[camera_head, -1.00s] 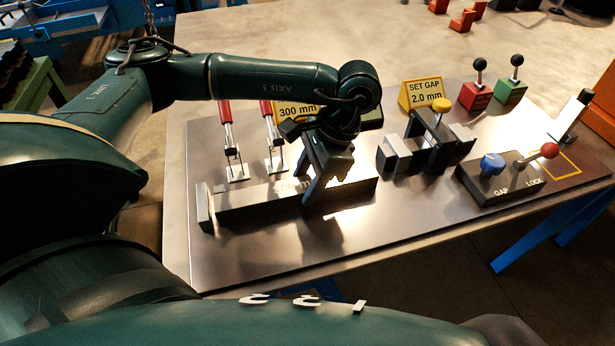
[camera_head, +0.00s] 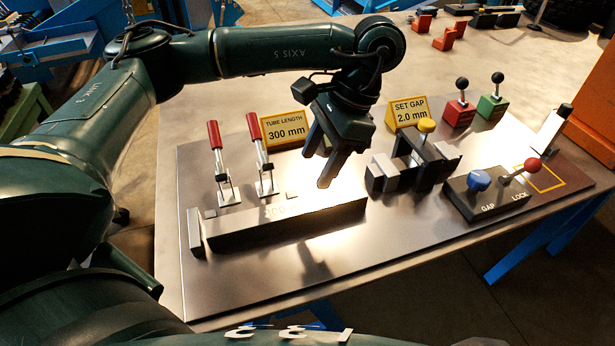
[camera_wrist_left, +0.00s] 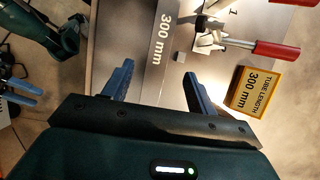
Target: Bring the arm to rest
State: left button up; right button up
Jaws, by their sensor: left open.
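My left arm (camera_head: 285,52) comes in from the left and reaches over the work plate. Its gripper (camera_head: 322,168) hangs in the air above the long grey block marked 300 mm (camera_head: 285,222), apart from it, with its fingers pointing down. In the left wrist view the two blue fingers (camera_wrist_left: 157,84) stand wide apart with nothing between them, and the block (camera_wrist_left: 158,50) lies beyond them.
Two red-handled clamps (camera_head: 217,160) and a yellow TUBE LENGTH sign (camera_head: 284,129) stand behind the block.

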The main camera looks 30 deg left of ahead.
pick_arm(q)
jog(key=shift+v, duration=0.95)
